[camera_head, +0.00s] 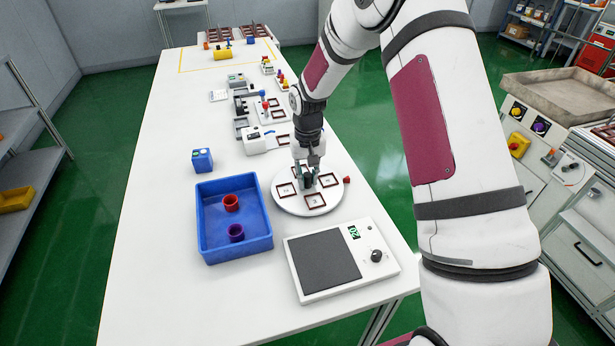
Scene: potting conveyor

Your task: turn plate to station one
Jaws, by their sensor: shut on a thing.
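A small red piece (347,180) sits at the plate's right edge. My gripper (307,184) points down at the middle of the plate, its fingers shut on a part there. The fingers hide that part, so its shape cannot be told. The marks on the frames are too small to read surely, and the arm covers the far side of the plate.
A blue bin (212,250) with a red pot (231,202) and a purple pot (236,233) stands left of the plate. A scale (375,255) lies in front. A blue box (202,160) and several devices stand behind. The table's left side is clear.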

